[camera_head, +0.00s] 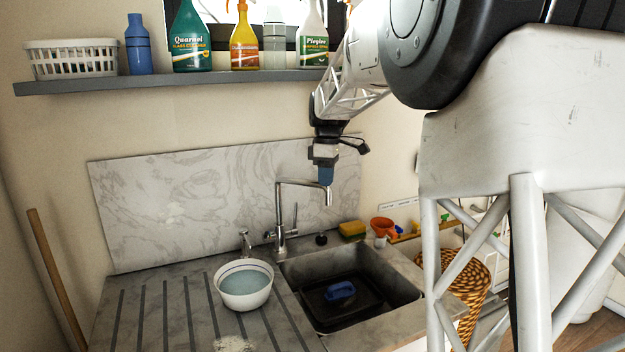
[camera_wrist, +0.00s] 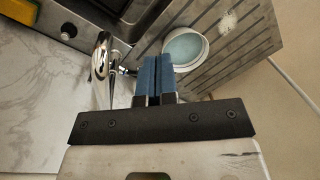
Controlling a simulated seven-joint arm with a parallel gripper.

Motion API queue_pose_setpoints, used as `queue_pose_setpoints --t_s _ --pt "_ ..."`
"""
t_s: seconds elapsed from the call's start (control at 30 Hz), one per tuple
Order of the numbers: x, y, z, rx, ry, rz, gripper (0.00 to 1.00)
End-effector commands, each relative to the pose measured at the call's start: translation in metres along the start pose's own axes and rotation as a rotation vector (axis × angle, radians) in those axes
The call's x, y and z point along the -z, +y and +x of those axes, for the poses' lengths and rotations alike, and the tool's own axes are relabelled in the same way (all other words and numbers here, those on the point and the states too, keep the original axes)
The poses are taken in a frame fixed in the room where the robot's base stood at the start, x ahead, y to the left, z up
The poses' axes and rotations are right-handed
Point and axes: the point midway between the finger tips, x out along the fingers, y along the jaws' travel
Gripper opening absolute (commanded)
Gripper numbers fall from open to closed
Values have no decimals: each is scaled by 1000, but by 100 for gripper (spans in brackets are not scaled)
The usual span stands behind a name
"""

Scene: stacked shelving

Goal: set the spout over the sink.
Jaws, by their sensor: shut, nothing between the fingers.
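The chrome spout (camera_head: 303,184) rises from a tap post behind the sink and reaches to the right, its end bent down. In the head view its tip shows above the back edge of the sink (camera_head: 395,283); how far over the basin it reaches is hard to tell. My gripper (camera_head: 326,182) points down at the spout's end, its blue fingers shut and empty. In the wrist view the spout (camera_wrist: 101,55) is left of the shut fingers (camera_wrist: 154,60), with a gap between. Whether they touch anything is unclear. The sink (camera_wrist: 92,38) is partly cut off there.
A white bowl (camera_head: 244,287) stands on the ribbed drainer left of the sink. A blue item (camera_head: 340,292) lies in the basin. A yellow sponge (camera_head: 352,229) and an orange cup (camera_head: 383,227) are at the back right. A shelf (camera_head: 190,81) with bottles hangs above.

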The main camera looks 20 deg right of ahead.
Motion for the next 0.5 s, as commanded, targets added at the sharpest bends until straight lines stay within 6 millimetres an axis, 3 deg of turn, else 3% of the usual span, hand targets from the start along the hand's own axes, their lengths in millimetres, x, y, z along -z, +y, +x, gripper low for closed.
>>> queue_pose_setpoints --t_s 0.5 --pt "80 0 -57 -241 -249 -829 0"
